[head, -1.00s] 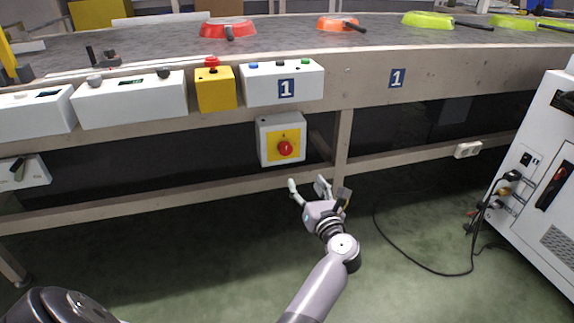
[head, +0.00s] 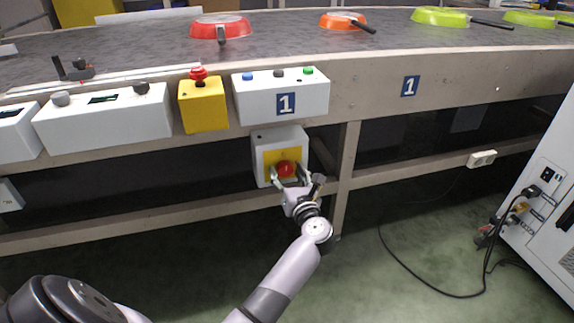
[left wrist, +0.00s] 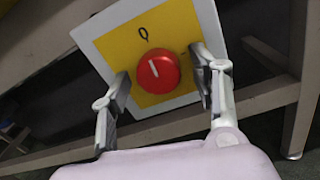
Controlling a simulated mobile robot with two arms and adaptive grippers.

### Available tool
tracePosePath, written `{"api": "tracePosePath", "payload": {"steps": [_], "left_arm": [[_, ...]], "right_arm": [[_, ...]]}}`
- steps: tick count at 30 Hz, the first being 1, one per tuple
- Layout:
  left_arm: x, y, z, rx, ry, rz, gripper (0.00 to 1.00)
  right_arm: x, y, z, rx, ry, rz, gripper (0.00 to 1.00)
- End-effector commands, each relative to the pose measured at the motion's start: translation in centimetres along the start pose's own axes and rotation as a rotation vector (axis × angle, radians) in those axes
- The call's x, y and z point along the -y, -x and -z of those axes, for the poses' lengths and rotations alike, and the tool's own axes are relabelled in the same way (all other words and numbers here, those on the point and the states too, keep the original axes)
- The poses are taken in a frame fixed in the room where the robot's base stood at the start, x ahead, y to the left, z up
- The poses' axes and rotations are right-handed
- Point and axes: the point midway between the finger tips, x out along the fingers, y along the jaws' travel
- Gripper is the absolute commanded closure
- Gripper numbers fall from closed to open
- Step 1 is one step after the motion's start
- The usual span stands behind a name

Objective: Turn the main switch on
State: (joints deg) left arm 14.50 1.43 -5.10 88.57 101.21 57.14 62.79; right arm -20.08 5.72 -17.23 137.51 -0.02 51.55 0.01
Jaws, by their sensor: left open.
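The main switch is a round red knob (head: 286,169) on a yellow plate on a grey-white box (head: 263,146) under the conveyor edge. In the left wrist view the red knob (left wrist: 158,72) shows a white mark tilted a little left of upright, towards a black symbol on the plate. My left gripper (head: 291,176) is open, right in front of the box, with a finger on either side of the knob. In the left wrist view its fingers (left wrist: 166,92) stand apart from the knob, with gaps on both sides. My right gripper is not in view.
Above the box are a white button panel (head: 310,98) and a yellow box with a red button (head: 203,110). A wooden post (head: 345,165) stands just right of the gripper. A white cabinet (head: 550,200) with cables is at the right. Several pans lie on the conveyor.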

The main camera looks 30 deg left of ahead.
Motion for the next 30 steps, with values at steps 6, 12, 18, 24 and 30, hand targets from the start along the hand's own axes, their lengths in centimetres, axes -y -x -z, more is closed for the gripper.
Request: {"api": "tracePosePath", "payload": {"steps": [6, 12, 18, 24, 30], "left_arm": [[-0.15, -0.15, 0.06, 0.0, 0.0, 0.0, 0.44], [-0.14, -0.14, 0.05, 0.0, 0.0, 0.0, 0.47], [-0.14, -0.14, 0.04, 0.0, 0.0, 0.0, 0.61], [-0.13, -0.14, 0.03, 0.0, 0.0, 0.0, 0.74], [-0.14, -0.14, 0.03, 0.0, 0.0, 0.0, 0.87]], "right_arm": [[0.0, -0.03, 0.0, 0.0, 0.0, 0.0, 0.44], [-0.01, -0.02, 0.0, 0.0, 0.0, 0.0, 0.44], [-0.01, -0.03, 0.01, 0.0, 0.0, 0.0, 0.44], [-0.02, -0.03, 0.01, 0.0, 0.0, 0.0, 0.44], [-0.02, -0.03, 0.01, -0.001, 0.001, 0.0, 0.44]]}}
